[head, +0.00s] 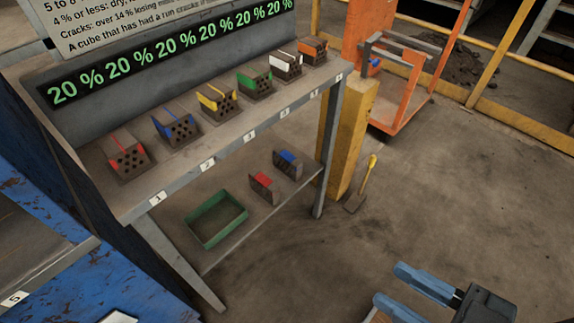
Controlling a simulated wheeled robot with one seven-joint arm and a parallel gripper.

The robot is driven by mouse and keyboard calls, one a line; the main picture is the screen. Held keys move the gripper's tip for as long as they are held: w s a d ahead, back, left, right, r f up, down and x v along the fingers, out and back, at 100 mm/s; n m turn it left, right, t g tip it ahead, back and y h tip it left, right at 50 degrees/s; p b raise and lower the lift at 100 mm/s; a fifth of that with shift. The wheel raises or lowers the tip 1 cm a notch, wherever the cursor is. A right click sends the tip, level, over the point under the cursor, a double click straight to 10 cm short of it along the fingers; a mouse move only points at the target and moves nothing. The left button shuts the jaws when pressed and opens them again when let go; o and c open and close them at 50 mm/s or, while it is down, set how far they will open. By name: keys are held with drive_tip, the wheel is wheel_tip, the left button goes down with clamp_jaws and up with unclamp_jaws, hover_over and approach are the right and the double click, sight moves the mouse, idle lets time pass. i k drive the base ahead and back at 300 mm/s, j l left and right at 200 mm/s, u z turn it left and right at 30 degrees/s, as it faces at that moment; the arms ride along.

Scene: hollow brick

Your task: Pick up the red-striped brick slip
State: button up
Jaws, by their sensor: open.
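A brick piece with a thin red stripe (124,146) and a holed front sits at the left end of the upper shelf, by label 1. A brick piece with a red patch (264,182) stands on the lower shelf, right of the green tray. I cannot tell for certain which one is the slip. My gripper (389,284), with two blue fingers, is at the bottom right over the floor. It is open and empty, well apart from the shelves and from both red-marked pieces.
Several pieces striped in other colours, such as blue (178,127) and green (255,83), line the upper shelf (225,130). A blue-marked piece (290,164) and a green tray (215,220) are below.

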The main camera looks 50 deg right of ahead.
sight(267, 188)
drive_tip(key=i+j+z, duration=0.15)
drive_tip(key=i+j, duration=0.2)
drive_tip(key=z, duration=1.5)
